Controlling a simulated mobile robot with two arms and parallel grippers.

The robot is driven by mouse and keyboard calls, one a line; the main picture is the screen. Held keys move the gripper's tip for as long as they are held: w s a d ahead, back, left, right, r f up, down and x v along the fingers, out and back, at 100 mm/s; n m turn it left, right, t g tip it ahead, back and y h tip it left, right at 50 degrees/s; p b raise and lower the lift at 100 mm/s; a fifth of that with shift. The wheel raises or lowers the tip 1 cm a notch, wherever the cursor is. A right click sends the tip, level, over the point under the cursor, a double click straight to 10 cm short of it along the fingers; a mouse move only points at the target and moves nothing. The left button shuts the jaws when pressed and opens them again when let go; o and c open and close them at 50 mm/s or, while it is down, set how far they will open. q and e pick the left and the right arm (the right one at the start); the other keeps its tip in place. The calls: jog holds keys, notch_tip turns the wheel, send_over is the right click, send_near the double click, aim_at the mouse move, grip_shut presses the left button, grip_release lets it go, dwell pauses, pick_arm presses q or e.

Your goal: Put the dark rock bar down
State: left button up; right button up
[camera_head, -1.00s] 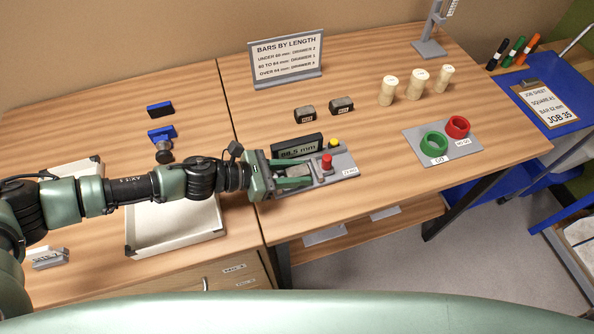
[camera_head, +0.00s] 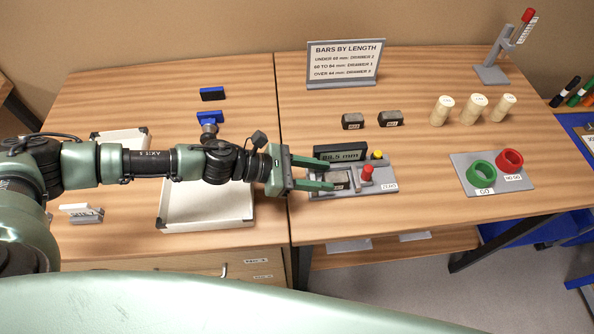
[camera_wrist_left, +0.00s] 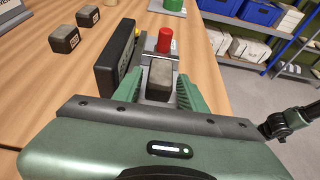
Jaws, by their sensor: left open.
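The dark rock bar (camera_head: 341,181) lies on the grey measuring gauge (camera_head: 381,187), left of its red knob. My left gripper (camera_head: 331,175) is open, its two green fingers reaching in from the left. In the left wrist view the bar (camera_wrist_left: 160,80) sits between and just ahead of the fingertips (camera_wrist_left: 157,88), with a gap visible on at least one side. Part of the bar is hidden by the lower finger in the head view. The gauge display (camera_head: 340,155) seems to read 88.5 mm. My right gripper is not in view.
Two other dark bars (camera_head: 353,121) (camera_head: 390,118) lie behind the gauge. A sign (camera_head: 345,63), pale cylinders (camera_head: 473,107) and a plate with green and red rings (camera_head: 484,174) stand around it. A pale tray (camera_head: 208,208) lies under my left arm. Wood between gauge and rings is clear.

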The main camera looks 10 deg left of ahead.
pick_arm(q)
jog(key=b+v, duration=0.1)
jog(key=v, duration=0.5)
jog(key=shift+s+a+r, duration=0.1)
jog(key=shift+s+a, duration=0.05)
jog(key=shift+a, duration=0.2)
jog(key=shift+s+a+r, duration=0.2)
jog(key=shift+a+r, duration=0.1)
jog(key=shift+a, duration=0.15)
